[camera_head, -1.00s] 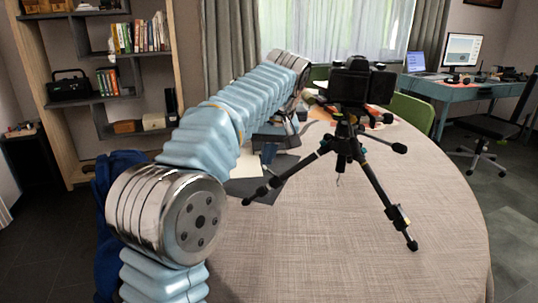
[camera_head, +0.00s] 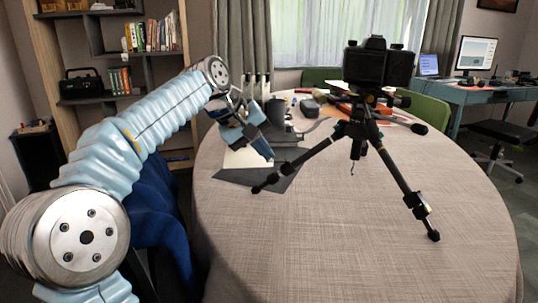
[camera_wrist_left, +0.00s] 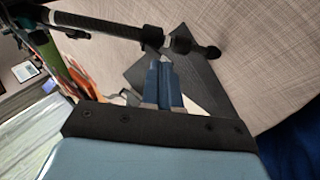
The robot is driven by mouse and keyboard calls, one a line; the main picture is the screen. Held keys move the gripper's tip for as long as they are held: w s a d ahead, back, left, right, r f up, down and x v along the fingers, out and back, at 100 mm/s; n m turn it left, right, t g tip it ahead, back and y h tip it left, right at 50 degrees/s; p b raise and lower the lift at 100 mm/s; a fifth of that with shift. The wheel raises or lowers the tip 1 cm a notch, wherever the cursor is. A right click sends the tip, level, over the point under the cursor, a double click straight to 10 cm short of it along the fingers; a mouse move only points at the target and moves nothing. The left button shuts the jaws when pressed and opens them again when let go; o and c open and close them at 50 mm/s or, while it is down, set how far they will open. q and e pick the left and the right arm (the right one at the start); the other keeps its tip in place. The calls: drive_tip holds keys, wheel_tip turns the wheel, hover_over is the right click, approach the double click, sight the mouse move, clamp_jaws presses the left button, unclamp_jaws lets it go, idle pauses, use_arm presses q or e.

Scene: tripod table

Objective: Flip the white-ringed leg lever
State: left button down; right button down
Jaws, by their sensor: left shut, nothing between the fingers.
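A black tripod (camera_head: 360,132) with a camera (camera_head: 378,63) on top stands on the round table. One leg (camera_head: 312,160) reaches toward the lower left, another (camera_head: 400,180) toward the lower right with a clamp block (camera_head: 417,205) low on it. A pale band shows on the leg (camera_wrist_left: 112,27) in the left wrist view, but I cannot tell for sure which leg has the white ring. My left gripper (camera_head: 269,156) is shut and empty, pointing down beside the left leg. In the wrist view its blue fingers (camera_wrist_left: 162,64) end close to that leg; contact is unclear. My right gripper is not visible.
The round table (camera_head: 330,250) is clear in front. A dark sheet (camera_head: 262,178) and white paper (camera_head: 245,158) lie under the left gripper. Several tools and an orange item (camera_head: 338,108) lie behind the tripod. A green chair (camera_head: 430,115) stands behind right.

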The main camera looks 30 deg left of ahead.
use_arm(q)
drive_tip(key=h+b, duration=0.1)
drive_tip(key=f+t+h+b, duration=0.1)
drive_tip(key=f+t+b, duration=0.1)
drive_tip(key=shift+s+a+f+n+h, duration=0.2)
drive_tip(key=shift+s+a+n+h, duration=0.1)
drive_tip(key=shift+a+h, duration=0.1)
drive_tip(key=shift+w+d+r, duration=0.1)
drive_tip(key=shift+r, duration=0.05)
drive_tip(key=shift+w+d+r+p, duration=0.15)
drive_tip(key=shift+w+d+p, duration=0.3)
drive_tip(key=shift+d, duration=0.15)
